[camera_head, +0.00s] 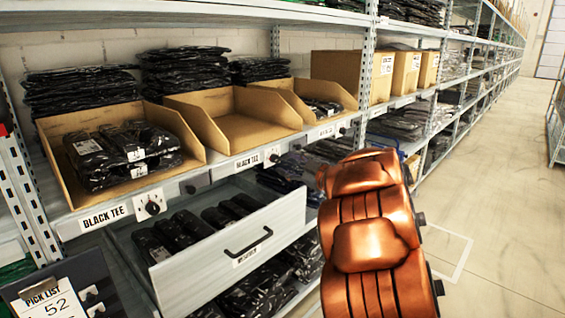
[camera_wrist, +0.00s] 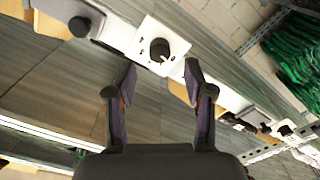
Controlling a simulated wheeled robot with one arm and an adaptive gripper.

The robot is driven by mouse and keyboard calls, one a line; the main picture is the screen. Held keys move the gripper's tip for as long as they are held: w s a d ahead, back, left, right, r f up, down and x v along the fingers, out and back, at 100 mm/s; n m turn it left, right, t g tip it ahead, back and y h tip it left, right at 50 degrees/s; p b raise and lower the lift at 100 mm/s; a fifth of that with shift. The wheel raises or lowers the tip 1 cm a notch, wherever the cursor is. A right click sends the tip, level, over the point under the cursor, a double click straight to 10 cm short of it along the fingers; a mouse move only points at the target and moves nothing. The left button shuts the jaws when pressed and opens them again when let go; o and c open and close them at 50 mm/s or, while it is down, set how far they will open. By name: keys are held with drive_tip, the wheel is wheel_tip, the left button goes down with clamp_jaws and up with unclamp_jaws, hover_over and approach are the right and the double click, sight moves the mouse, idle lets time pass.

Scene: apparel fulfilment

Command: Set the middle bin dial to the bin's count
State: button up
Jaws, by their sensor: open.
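The middle bin (camera_head: 235,117) is an open cardboard bin, and no packages show in it. Its dial (camera_head: 271,156) is a small black knob on a white plate on the shelf edge, right of a "BLACK TEE" label; its setting is too small to read. In the wrist view a black dial knob (camera_wrist: 160,50) on a white plate lies just beyond my open fingers, roughly centred between them and apart from them. Its white pointer mark faces lower right in that picture. I cannot tell which bin this dial belongs to. My gripper (camera_wrist: 158,84) is empty.
The left bin (camera_head: 187,140) holds several black packages, with its own dial (camera_head: 150,204) below. The right bin (camera_head: 318,100) holds a few packages. An open grey drawer (camera_head: 225,250) juts out below. A pick list (camera_head: 52,303) hangs lower left. The aisle floor (camera_head: 500,200) is clear.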

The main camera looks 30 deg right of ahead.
drive_tip(key=v, duration=0.8)
drive_tip(key=shift+s, duration=0.1)
idle(0.3)
